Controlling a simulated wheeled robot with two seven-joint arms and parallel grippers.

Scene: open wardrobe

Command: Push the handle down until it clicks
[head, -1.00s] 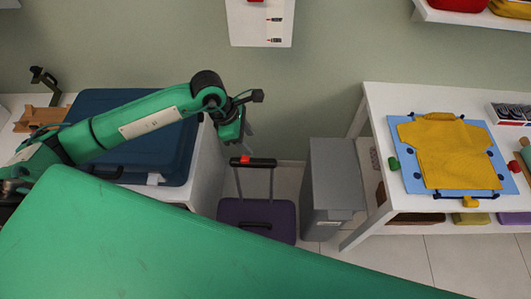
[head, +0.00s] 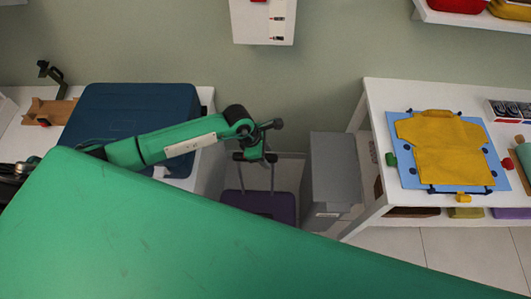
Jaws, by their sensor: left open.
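The purple suitcase (head: 278,206) stands on the floor between the white bench and the grey box. Its raised pull handle (head: 271,178) has two thin posts that stand up from the top of the case. My left gripper (head: 257,150) is open and over the handle's crossbar, in line with it from above. The gripper hides the middle of the crossbar and its red button. I cannot tell whether the gripper touches the bar. The lower suitcase is hidden behind my green body. My right gripper is not in view.
A dark blue case (head: 125,103) lies on the white bench at left, under my left arm. A grey box (head: 334,170) stands close right of the suitcase. A white table (head: 381,106) at right holds a yellow shirt (head: 440,145) on a blue board.

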